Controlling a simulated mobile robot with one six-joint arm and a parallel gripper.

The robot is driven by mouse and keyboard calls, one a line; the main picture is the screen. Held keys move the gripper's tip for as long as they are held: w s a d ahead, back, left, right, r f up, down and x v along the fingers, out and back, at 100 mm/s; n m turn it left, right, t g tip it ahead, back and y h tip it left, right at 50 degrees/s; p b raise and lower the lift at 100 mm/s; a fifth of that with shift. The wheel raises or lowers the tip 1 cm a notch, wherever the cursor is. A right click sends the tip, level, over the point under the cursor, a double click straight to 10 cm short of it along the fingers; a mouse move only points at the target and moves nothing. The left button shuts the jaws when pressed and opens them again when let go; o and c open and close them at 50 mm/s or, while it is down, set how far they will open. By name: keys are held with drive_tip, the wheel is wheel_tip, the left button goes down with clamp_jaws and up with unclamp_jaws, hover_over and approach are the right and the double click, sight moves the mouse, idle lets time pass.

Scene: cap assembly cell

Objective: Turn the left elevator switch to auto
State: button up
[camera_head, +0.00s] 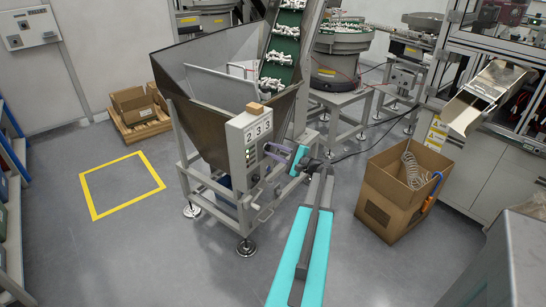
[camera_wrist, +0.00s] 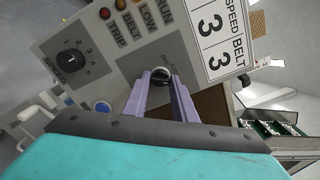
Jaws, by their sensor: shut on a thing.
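In the wrist view the panel (camera_wrist: 130,67) fills the upper middle, tilted in the picture. A black rotary switch (camera_wrist: 160,75) sits on it, its lettering partly hidden and too small to read. My gripper (camera_wrist: 161,82) has its two purple fingers on either side of this switch, shut on it. Which way the switch points I cannot tell. In the head view my gripper (camera_head: 279,152) reaches the panel from the right.
A black speed knob (camera_wrist: 71,62), a blue button (camera_wrist: 102,107) and lamps marked TRIP, LOW and RUN are near the switch. A cardboard box (camera_head: 388,200) stands on the floor at right. The yellow-marked floor square (camera_head: 122,184) is empty.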

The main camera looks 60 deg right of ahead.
drive_tip(key=n+b, duration=0.6)
drive_tip(key=b, duration=0.5)
drive_tip(key=shift+f, duration=0.15)
drive_tip(key=shift+n+b, duration=0.3)
drive_tip(key=shift+b, duration=0.15)
drive_tip(key=o, duration=1)
drive_tip(key=shift+o, duration=0.2)
drive_tip(key=s+a, duration=0.1)
drive_tip(key=s, duration=1.2)
drive_tip(key=shift+s, duration=0.35)
